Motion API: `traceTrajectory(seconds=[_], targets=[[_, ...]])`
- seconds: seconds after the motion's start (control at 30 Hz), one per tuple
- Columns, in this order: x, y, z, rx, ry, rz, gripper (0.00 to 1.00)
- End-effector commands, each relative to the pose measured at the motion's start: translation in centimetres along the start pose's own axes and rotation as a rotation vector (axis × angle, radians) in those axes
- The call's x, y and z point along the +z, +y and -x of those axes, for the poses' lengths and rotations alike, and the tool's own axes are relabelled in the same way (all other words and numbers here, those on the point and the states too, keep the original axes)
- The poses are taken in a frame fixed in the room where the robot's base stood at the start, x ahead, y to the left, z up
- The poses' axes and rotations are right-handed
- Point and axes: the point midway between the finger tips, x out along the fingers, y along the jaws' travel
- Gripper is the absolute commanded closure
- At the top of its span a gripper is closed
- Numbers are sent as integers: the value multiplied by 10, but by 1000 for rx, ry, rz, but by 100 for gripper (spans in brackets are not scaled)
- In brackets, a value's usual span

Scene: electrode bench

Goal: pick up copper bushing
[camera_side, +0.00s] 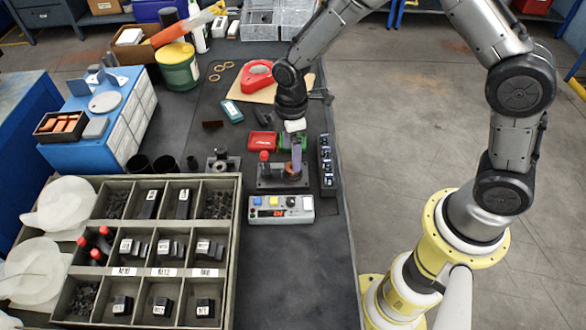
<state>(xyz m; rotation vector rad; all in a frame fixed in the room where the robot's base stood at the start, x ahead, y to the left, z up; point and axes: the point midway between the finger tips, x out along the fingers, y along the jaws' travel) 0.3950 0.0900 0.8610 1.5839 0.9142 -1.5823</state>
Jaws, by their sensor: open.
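My gripper (295,127) hangs from the arm over the middle of the bench, above a small dark fixture (268,183). It is open; its fingers are small and hard to make out. A grey-purple upright part (297,155) stands in the fixture just under the gripper, with a small copper-brown patch near its foot. I cannot tell for sure whether that is the copper bushing. Two brass-coloured rings (214,78) lie farther back on the left. No other piece is clearly a copper bushing. I cannot tell whether the gripper touches the upright part.
A control box (279,210) sits in front of the fixture, and a dark rack (326,165) stands right of it. A red box (262,142) is close on the left. A compartment tray (238,255) fills the front left. The front right bench top is clear.

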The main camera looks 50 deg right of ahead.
Motion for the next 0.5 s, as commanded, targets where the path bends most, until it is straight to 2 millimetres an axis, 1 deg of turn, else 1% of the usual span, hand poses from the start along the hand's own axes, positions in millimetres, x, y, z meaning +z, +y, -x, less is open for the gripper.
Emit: traceTrajectory(seconds=[0.1,0.23,0.33,0.5], targets=[[2,-2,-19,-5,-5,0,19],[2,-2,-36,-3,-3,0,19],[1,-2,-44,-2,-2,0,19],[1,-2,-46,-1,-1,0,19]])
